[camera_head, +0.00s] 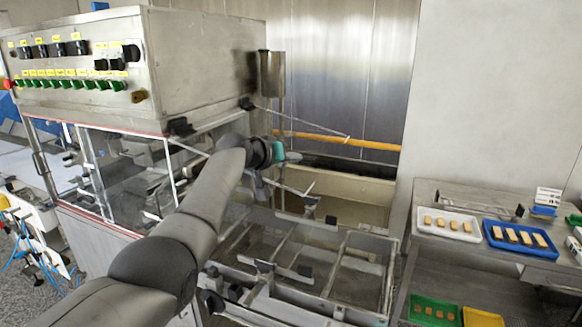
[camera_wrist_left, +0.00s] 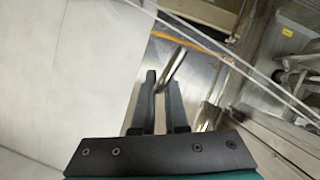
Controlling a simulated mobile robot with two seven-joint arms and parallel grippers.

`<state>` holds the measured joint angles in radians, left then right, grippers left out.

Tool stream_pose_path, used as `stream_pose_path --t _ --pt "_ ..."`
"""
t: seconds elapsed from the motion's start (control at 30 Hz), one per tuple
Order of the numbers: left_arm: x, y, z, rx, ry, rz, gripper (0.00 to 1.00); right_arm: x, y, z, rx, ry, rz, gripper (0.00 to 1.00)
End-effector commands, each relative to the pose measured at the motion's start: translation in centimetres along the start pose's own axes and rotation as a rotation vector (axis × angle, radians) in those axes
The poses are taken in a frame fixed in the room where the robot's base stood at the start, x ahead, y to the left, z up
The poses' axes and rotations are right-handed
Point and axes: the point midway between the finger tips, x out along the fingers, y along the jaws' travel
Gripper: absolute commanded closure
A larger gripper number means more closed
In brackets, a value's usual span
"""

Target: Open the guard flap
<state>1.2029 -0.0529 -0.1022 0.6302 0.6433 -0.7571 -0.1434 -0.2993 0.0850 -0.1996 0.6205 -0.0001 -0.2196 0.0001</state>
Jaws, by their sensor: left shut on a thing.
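The guard flap (camera_head: 303,123) is a clear panel at the end of the steel machine in the head view. Its pale edges reach outward from the machine's end, so it stands swung out, with the trough visible through and below it. My left gripper (camera_head: 286,156) is at the flap, its fingers mostly hidden in the head view. In the left wrist view my left gripper (camera_wrist_left: 163,98) is shut on a slim metal bar, the flap's handle (camera_wrist_left: 174,66). A pale flap edge (camera_wrist_left: 225,57) crosses that view just beyond the fingers. My right gripper is out of view.
The steel machine (camera_head: 200,50) has a button panel at the left. An open frame bed (camera_head: 330,262) lies below my left arm. A yellow-orange bar (camera_head: 350,140) runs behind the flap. A side table at the right holds a white tray (camera_head: 475,225) and a blue tray (camera_head: 545,252).

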Motion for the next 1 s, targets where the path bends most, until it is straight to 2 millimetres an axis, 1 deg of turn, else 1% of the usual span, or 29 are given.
stream_pose_path --t 0.03,0.1,0.27,0.57,0.6,0.83,1.0 --pt "-0.33 0.89 -1.26 -0.008 0.018 0.016 1.0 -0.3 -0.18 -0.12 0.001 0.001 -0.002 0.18" --pt "-0.45 0.96 -1.53 -0.017 0.019 0.02 1.0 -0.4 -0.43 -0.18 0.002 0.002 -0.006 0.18" --pt "-0.55 0.99 -1.79 -0.025 0.021 0.023 1.0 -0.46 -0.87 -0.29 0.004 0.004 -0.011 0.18" --pt "-0.57 0.92 -1.85 -0.025 0.024 0.022 1.0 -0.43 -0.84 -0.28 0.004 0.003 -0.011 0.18" --pt "-0.58 0.91 -1.84 -0.025 0.023 0.022 0.85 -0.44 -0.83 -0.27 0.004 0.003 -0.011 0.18" --pt "-0.52 0.65 -1.53 -0.025 0.016 0.018 0.6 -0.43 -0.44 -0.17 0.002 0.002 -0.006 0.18" --pt "-0.48 0.48 -1.33 -0.025 0.012 0.015 0.59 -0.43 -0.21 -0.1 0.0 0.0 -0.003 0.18"
